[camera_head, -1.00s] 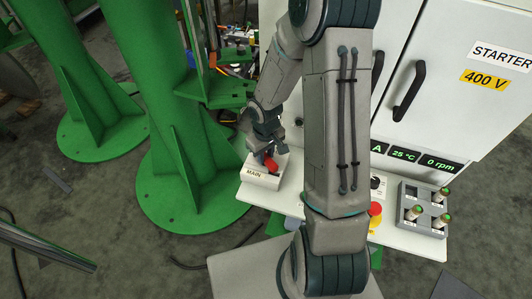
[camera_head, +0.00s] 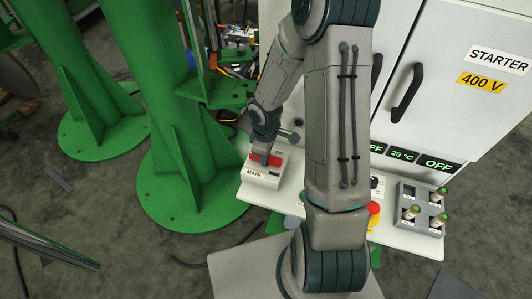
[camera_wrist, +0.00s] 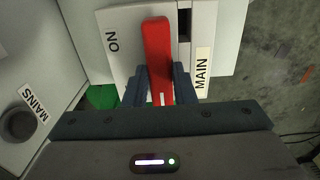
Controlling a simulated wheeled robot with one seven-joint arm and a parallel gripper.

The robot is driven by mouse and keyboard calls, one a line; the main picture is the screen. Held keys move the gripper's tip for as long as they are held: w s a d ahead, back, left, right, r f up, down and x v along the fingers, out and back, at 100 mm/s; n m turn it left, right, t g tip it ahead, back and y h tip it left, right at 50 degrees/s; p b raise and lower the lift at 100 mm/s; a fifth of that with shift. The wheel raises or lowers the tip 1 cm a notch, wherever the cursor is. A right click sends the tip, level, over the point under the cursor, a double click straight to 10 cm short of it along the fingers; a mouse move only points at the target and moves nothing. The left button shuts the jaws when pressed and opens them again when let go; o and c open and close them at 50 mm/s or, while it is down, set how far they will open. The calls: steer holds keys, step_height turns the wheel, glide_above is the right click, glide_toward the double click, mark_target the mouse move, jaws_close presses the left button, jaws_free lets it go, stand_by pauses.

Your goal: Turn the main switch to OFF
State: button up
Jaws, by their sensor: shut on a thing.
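The main switch is a white box (camera_head: 260,182) labelled MAIN on the left end of the white shelf. Its red handle (camera_head: 275,160) lies across the top, roughly parallel to the MAIN label. In the wrist view the red handle (camera_wrist: 157,42) runs up the picture, between an ON label on the left and the MAIN label on the right. My gripper (camera_wrist: 160,88) is shut on the handle, one dark finger on each side. No OFF label on the switch shows; the fingers and palm cover part of the box.
Cabinet displays (camera_head: 438,163) read OFF, partly behind my arm. A red stop button (camera_head: 374,209), a dark knob (camera_head: 376,182) and a grey box of green-tipped pegs (camera_head: 421,208) stand on the shelf. A green column (camera_head: 165,95) stands close left of the switch.

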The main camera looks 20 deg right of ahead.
stand_by(0.4)
steer(key=o, duration=1)
steer(key=shift+r, duration=0.1)
step_height(320, 180, up, 14)
steer(key=shift+f+p, duration=0.2)
steer(key=shift+p, duration=0.7)
